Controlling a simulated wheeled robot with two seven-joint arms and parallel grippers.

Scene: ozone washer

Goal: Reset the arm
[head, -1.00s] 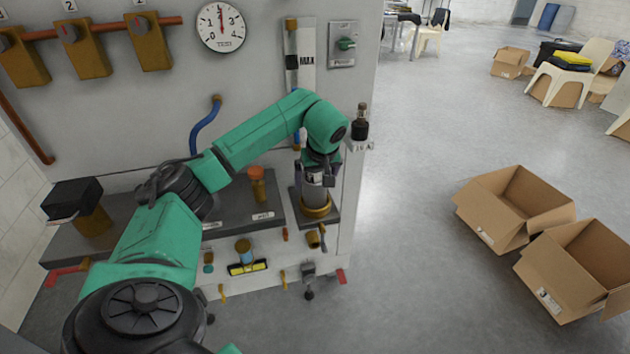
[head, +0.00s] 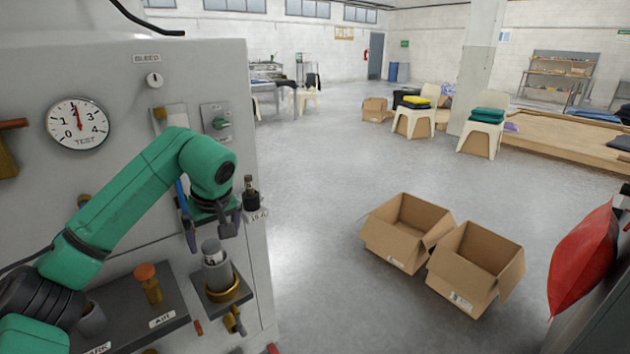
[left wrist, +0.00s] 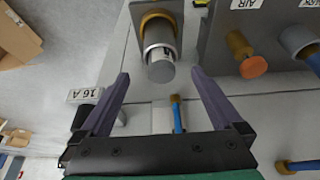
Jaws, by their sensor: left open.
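My left arm (head: 118,198) is green with black joints and reaches across the front of the grey washer panel. My left gripper (head: 211,230) is open and empty, fingers pointing down, above a grey cylinder (head: 215,268) that stands upright in a brass ring (head: 224,291). In the left wrist view the open fingers (left wrist: 160,76) show with the cylinder (left wrist: 160,60) ahead between them and nothing gripped. My right gripper is not in view.
An orange-topped fitting (head: 148,284) is on the shelf at left. A dial (head: 77,124) is on the panel. Two open cardboard boxes (head: 408,232) (head: 476,267) lie on otherwise clear floor.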

